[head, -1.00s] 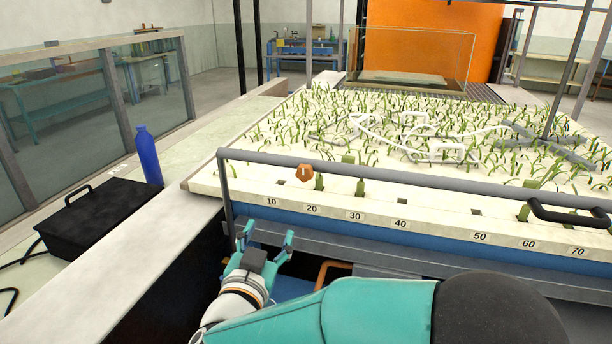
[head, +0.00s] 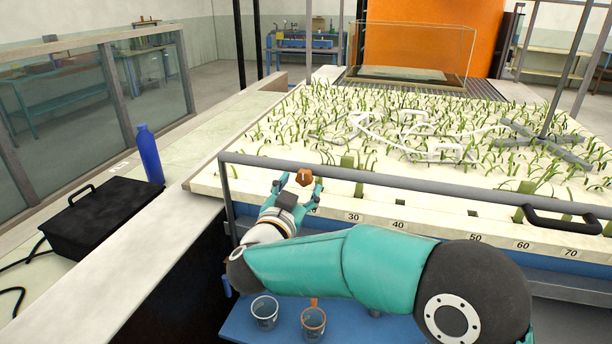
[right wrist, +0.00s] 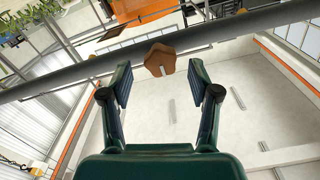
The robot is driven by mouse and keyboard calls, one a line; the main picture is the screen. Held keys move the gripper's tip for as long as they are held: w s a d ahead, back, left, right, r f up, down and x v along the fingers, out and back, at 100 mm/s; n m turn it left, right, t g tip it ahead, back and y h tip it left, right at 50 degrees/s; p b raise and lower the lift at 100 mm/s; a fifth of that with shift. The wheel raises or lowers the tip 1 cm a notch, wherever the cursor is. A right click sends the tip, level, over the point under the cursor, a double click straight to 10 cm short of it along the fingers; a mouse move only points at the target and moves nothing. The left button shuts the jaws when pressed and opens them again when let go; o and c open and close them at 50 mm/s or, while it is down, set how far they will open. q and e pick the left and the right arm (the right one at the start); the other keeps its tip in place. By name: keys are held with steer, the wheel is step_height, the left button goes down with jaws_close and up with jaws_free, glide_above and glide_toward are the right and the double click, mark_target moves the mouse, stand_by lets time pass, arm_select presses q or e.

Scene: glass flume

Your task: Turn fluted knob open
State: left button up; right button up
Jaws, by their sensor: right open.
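The brown fluted knob (head: 304,177) sits at the grey front rail of the planted bed in the head view, with a small pale mark on its face. It also shows in the right wrist view (right wrist: 160,60), just beyond the fingertips and between their lines. My right gripper (head: 297,186) is open. Its two fingers point at the knob, one to each side, and I see a gap between the fingers and the knob in the wrist view (right wrist: 157,80). The fingers hold nothing. My left gripper is not in view.
The grey rail (head: 400,183) runs along the bed's front, close above the gripper. A black handle (head: 560,213) is at the right. Two cups (head: 265,312) stand on a blue surface (head: 350,325) below my arm. A blue bottle (head: 149,155) and black case (head: 95,218) stand left.

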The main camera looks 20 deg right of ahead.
mark_target(305, 176)
steer(key=shift+x, duration=1.35)
steer(key=shift+c, duration=0.3)
